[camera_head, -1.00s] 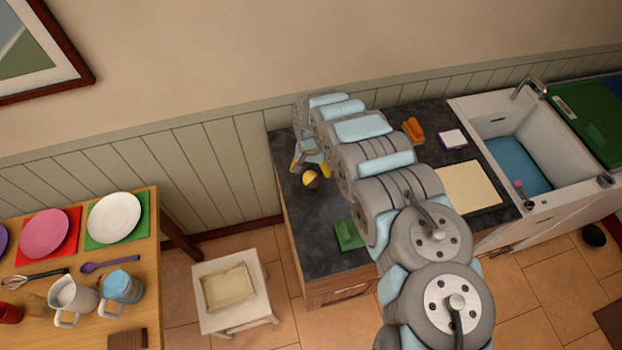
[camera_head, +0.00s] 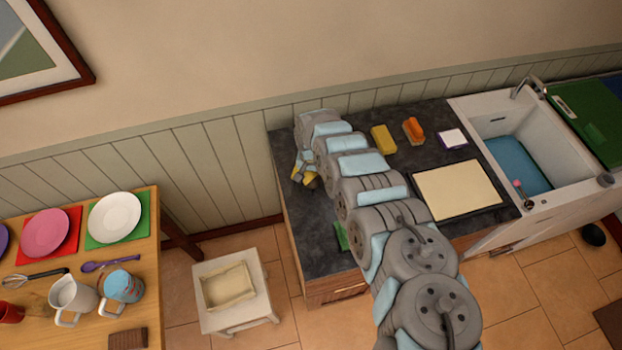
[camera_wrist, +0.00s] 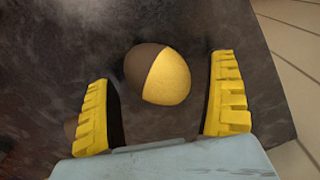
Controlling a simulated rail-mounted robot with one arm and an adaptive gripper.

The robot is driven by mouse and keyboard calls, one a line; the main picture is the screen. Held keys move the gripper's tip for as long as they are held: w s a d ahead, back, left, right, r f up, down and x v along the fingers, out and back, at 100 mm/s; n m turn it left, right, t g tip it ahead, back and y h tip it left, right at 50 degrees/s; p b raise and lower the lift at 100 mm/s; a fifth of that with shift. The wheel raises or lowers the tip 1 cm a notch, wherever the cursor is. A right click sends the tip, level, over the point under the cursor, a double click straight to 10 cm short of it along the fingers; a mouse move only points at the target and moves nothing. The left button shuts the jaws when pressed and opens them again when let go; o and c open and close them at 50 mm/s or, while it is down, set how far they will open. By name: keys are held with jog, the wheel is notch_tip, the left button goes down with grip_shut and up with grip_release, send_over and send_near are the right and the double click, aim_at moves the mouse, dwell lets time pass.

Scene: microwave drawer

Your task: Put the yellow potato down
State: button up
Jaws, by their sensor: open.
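The yellow potato (camera_wrist: 170,78), half yellow and half brown, lies on the dark countertop (camera_wrist: 220,25) in the wrist view. My gripper (camera_wrist: 165,100) is open, with one yellow finger on each side of it and a visible gap to both. The potato sits near the fingertip end, and no finger touches it. In the head view my gripper (camera_head: 305,178) is low over the left end of the counter, and my arm and gripper hide most of the potato there.
On the counter are a yellow sponge-like block (camera_head: 384,139), an orange item (camera_head: 414,131), a purple-edged item (camera_head: 453,139), a cream board (camera_head: 458,190) and a partly hidden green item (camera_head: 341,236). A sink (camera_head: 520,160) is at right. A stool (camera_head: 235,292) and a table with plates (camera_head: 115,217) stand left.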

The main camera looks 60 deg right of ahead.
jog(key=shift+s+f, duration=0.1)
jog(key=shift+f, duration=0.4)
jog(key=c, duration=1.4)
